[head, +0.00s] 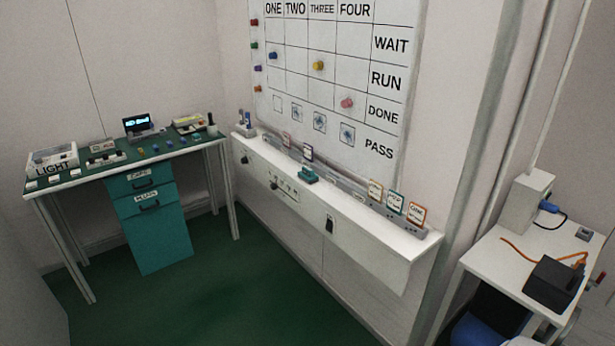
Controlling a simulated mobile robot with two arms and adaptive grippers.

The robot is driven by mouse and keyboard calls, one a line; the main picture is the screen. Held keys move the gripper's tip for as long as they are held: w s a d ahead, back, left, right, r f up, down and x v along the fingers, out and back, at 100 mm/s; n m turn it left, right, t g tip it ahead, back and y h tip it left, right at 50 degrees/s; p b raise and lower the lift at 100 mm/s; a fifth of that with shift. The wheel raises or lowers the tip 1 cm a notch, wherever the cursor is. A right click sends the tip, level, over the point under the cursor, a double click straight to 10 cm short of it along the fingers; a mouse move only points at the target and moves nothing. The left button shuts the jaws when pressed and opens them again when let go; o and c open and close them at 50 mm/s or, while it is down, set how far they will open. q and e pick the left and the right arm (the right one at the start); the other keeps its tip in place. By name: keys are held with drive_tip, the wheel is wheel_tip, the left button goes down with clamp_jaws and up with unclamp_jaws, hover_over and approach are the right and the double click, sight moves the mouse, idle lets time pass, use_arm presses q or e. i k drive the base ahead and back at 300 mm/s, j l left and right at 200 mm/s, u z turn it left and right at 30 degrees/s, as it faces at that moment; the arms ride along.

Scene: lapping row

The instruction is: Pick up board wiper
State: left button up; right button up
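A small teal-green block (308,176), which looks like the board wiper, lies on the white ledge (345,211) below the whiteboard (345,140). It sits near the middle of the ledge, in front of the grey rail that holds small cards. Nothing touches it from above. Neither of my grippers shows in the head view.
A green-topped bench (130,160) with teal drawers (150,222) stands at the left. Framed cards (395,201) stand at the ledge's right end. A white table (530,262) with a black device (555,284) is at the right. The green floor before the ledge is clear.

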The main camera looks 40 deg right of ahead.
sight(306, 174)
drive_tip(key=z, duration=1.65)
